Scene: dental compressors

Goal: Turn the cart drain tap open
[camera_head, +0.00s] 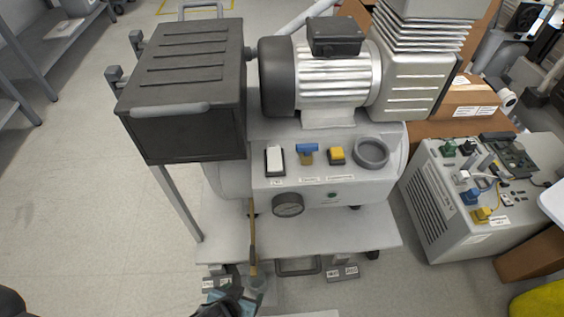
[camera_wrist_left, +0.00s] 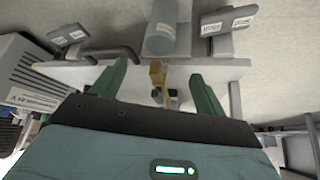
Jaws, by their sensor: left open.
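A compressor cart (camera_head: 225,240) with a tank and a motor stands in front of me. A long brass-coloured piece (camera_head: 253,240), which looks like the drain tap's pipe or lever, hangs down at the cart's front edge. Its end (camera_wrist_left: 157,78) also shows in the left wrist view, between the fingers. My left gripper (camera_wrist_left: 160,72) is open, with its two green fingers on either side of the brass piece; I cannot tell whether they touch it. In the head view my left gripper (camera_head: 238,292) is at the bottom edge, partly hiding the lower end. My right gripper is out of view.
A grey cylinder (camera_wrist_left: 162,32) is just beyond the brass piece. Labelled grey pedals (camera_head: 342,272) flank the cart front. Another unit (camera_head: 470,210) stands right. Floor at left is clear.

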